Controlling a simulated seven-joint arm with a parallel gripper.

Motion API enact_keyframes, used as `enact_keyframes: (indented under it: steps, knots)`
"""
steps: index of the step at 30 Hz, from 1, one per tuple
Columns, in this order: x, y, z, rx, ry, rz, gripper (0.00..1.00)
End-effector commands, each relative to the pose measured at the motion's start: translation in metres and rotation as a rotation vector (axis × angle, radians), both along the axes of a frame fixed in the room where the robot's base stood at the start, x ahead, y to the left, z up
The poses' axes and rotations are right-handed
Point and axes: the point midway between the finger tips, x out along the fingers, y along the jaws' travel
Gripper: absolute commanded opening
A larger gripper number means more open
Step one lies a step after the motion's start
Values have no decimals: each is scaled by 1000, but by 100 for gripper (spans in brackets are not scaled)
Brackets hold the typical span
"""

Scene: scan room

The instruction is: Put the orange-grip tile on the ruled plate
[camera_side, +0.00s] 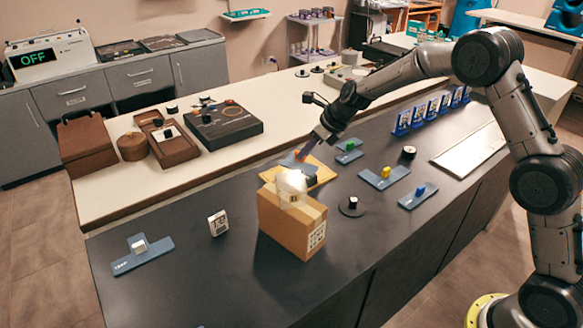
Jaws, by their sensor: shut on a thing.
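My gripper (308,150) points down and to the left over the middle of the dark bench. It is shut on the orange grip of a blue-grey tile (291,161); the fingers hide part of the grip. The tile is at a yellow wooden board (325,174); I cannot tell whether it touches the board or is just above it. No ruling can be made out on any plate at this size. A flat pale plate (466,150) lies at the right of the bench, apart from the gripper.
A cardboard box (290,225) with a bright, glassy object on top stands in front of the board. Similar tiles have green (349,146), yellow (386,172), blue (420,190) and white (138,244) grips. A small display (218,223) stands left. The bench's front left is mostly clear.

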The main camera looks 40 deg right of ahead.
Motion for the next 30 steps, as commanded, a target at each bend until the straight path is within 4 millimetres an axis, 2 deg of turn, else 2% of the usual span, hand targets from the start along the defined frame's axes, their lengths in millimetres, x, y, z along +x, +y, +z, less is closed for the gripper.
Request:
enact_keyframes:
  steps: [1,6,12,19,25,30]
  knots:
    - [12,1,-5,0,-2,2,0]
    - [37,2,-34,0,1,1,0]
    - [56,2,-55,0,-2,1,0]
    - [64,2,-65,0,-2,1,0]
    - [64,2,-93,0,0,0,0]
    - [64,2,-95,-1,-2,0,0]
